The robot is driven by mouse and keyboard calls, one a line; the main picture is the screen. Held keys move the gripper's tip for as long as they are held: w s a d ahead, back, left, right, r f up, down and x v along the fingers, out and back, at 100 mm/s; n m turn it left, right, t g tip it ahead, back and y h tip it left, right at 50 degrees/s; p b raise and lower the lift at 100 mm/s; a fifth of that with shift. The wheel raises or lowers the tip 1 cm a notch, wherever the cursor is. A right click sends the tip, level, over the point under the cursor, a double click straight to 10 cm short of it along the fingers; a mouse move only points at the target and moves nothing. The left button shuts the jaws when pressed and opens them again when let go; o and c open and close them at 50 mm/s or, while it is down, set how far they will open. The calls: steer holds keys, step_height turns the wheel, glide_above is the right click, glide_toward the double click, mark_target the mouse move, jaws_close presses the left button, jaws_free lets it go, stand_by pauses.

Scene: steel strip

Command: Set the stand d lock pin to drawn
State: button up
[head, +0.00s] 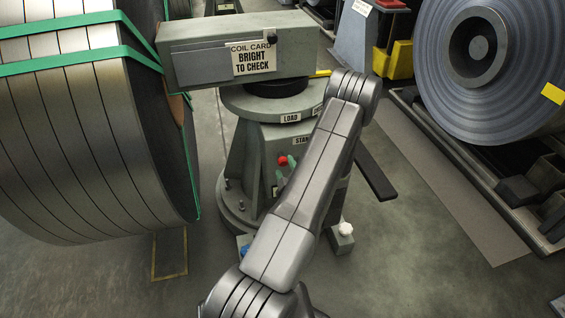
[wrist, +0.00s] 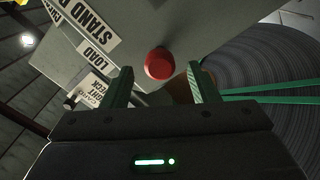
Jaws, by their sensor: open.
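A red round knob (head: 282,160), which looks like the lock pin's head, stands out from the grey-green stand (head: 262,133). It also shows in the wrist view (wrist: 159,63), in front of the stand's face (wrist: 190,27). How far the pin is out cannot be told. The stand has a LOAD label (head: 290,118) and a partly hidden STAND label (head: 302,140); its letter cannot be read. My gripper (wrist: 163,78) is open, its green fingers either side of the knob in the picture, the knob seemingly just beyond the tips. My arm covers much of the stand's right side.
The stand's swivelling head (head: 200,65) carries a coil card (head: 253,58) and a black ball (head: 271,36). A green-strapped steel coil (head: 85,120) is close at left. Another coil (head: 490,60) is at right. A dark bar (head: 376,175) juts out right of the stand.

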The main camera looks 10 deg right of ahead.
mark_target(284, 164)
steer(key=shift+w, duration=2.05)
